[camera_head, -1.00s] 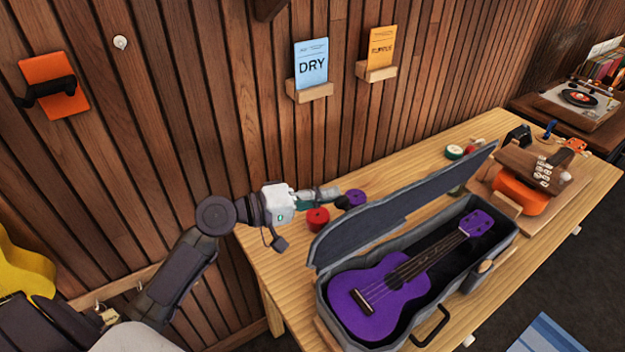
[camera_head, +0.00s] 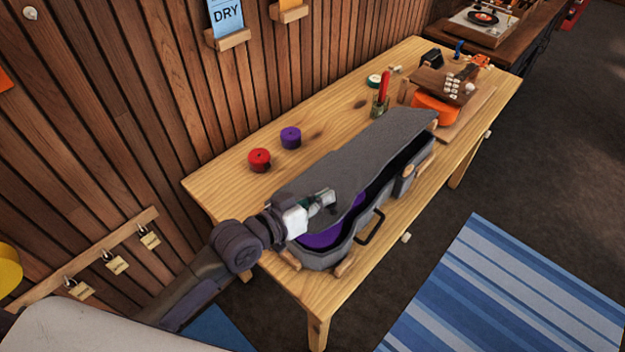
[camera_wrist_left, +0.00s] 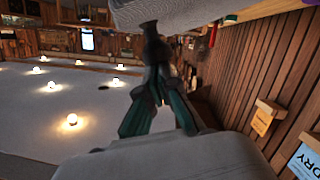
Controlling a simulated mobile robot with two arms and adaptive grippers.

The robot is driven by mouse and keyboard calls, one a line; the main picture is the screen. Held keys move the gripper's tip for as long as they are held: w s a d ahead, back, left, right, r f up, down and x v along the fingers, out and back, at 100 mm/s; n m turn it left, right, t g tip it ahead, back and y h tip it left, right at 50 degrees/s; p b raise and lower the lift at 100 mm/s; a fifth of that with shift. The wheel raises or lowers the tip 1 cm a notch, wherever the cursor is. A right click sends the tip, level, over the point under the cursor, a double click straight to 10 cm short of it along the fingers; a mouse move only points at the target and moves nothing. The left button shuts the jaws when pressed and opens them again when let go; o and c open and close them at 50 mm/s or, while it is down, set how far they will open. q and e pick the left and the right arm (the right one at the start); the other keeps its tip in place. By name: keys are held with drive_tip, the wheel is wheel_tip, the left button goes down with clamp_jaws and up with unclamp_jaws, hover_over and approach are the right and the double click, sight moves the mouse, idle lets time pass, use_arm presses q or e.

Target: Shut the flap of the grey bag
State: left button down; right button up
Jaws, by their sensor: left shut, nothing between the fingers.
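The grey bag (camera_head: 325,259) is a ukulele case on the wooden table. Its flap (camera_head: 360,150) is hinged on the wall side and leans partly down over the body, leaving a gap along the front. The purple ukulele (camera_head: 322,239) shows inside through that gap; most of it is hidden. My left gripper (camera_head: 331,206) is shut and empty, over the near, wide end of the flap. In the left wrist view its fingertips (camera_wrist_left: 150,32) meet just under a grey surface that looks like the flap. Whether they touch it is unclear. My right gripper is out of view.
A red roll (camera_head: 259,160) and a purple roll (camera_head: 290,138) lie behind the bag. Padlocks (camera_head: 115,262) hang on the wall at left.

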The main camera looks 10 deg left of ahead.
use_arm(q)
drive_tip(key=d+f+m, duration=0.1)
drive_tip(key=f, duration=0.1)
drive_tip(key=s+d+f+b, duration=0.1)
drive_tip(key=f, duration=0.2)
drive_tip(key=s+d+f+m+y, duration=0.1)
drive_tip(key=f, duration=0.2)
drive_tip(key=shift+s+d+f+m, duration=0.1)
drive_tip(key=shift+f+m, duration=0.05)
drive_tip(key=shift+m, duration=0.15)
drive_tip(key=shift+s+f, duration=0.1)
drive_tip(key=shift+f, duration=0.05)
